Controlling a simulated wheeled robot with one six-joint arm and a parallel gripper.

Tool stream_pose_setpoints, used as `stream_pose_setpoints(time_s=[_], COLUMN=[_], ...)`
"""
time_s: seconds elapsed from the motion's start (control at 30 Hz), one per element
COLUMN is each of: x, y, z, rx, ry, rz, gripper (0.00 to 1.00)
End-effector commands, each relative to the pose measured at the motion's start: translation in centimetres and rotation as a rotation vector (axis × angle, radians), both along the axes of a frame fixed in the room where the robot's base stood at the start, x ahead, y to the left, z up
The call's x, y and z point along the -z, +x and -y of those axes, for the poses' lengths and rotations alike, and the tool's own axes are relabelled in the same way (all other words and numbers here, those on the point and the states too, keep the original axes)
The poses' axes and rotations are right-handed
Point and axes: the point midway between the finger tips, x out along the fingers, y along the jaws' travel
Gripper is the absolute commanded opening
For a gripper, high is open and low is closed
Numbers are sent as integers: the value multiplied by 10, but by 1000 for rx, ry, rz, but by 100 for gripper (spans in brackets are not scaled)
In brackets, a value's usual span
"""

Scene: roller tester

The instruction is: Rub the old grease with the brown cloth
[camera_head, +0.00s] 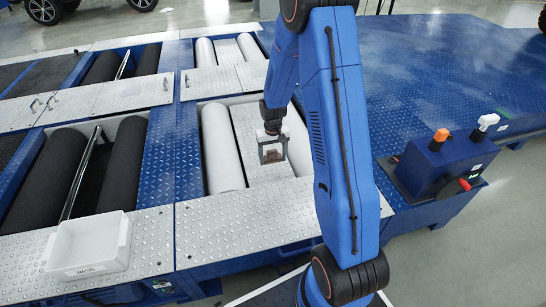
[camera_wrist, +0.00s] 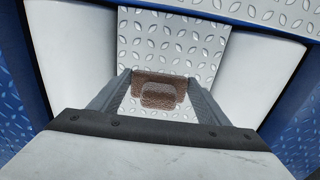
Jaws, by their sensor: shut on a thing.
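My gripper (camera_head: 273,153) hangs over the light patterned plate between two white rollers, fingers pointing down. In the wrist view its two grey fingers stand on either side of the brown cloth (camera_wrist: 159,96), a small speckled brown bundle, and are shut on it. The cloth is low over the patterned plate (camera_wrist: 165,42); I cannot tell whether it touches it. A darker brown edge shows behind the nearer, paler part. I cannot make out the old grease apart from the cloth; it may be hidden beneath it.
A white roller (camera_head: 221,148) lies left of the plate; my arm covers much of the right side. A white bin (camera_head: 88,246) stands on the front left walkway. A blue control box (camera_head: 444,165) with a red-and-black switch stands at right. Dark rollers (camera_head: 122,166) lie farther left.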

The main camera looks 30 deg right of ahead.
Motion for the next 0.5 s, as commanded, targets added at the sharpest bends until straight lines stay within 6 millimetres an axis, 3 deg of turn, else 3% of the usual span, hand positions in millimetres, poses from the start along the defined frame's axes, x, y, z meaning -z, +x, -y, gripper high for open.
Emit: stream_pose_setpoints(time_s=[0.5], x=[43], y=[-1], z=[0], rx=[0], ry=[0], rz=[-2], gripper=[49])
